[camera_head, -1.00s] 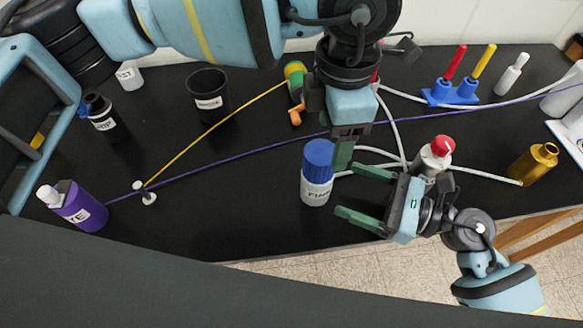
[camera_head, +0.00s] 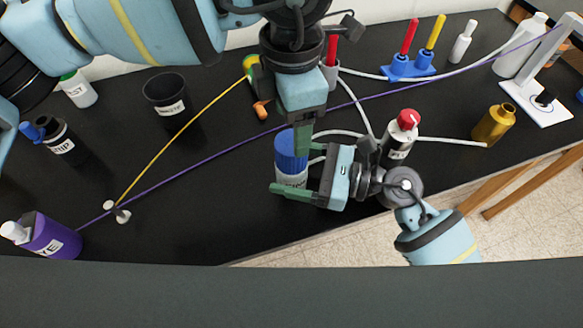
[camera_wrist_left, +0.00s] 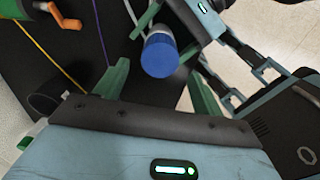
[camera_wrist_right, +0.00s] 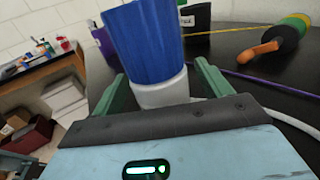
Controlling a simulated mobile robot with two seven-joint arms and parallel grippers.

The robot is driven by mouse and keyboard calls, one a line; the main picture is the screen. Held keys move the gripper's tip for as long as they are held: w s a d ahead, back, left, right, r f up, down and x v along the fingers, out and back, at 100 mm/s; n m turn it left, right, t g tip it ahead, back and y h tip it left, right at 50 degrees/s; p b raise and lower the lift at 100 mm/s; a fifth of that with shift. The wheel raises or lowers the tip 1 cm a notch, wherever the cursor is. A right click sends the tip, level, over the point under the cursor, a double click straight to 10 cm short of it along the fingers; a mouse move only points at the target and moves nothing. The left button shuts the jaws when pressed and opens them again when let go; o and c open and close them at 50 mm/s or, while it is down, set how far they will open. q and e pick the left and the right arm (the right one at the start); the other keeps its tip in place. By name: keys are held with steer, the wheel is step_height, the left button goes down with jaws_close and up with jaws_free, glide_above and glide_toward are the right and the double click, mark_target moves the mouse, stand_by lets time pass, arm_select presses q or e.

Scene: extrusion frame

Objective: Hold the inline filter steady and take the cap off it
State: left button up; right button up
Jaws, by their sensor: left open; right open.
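The inline filter is a white bottle-like body (camera_head: 291,180) with a wide blue cap (camera_head: 290,148), upright on the black bench. The cap is on the body. My right gripper (camera_wrist_right: 160,88) is open, low beside the filter, with a finger on either side of the white body; I cannot tell whether they touch it. My left gripper (camera_head: 303,138) is open and points down above the filter. In the left wrist view the blue cap (camera_wrist_left: 160,56) shows just beyond the gap between its fingers. My left gripper hides part of the cap in the head view.
A red-capped bottle (camera_head: 400,135) stands close behind my right gripper. A purple cord (camera_head: 190,172), a yellow cord (camera_head: 190,125) and white tubing (camera_head: 355,105) cross the bench. A black cup (camera_head: 168,98) and a gold bottle (camera_head: 494,125) stand farther off.

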steer(key=shift+x, duration=0.75)
steer(key=shift+c, duration=0.3)
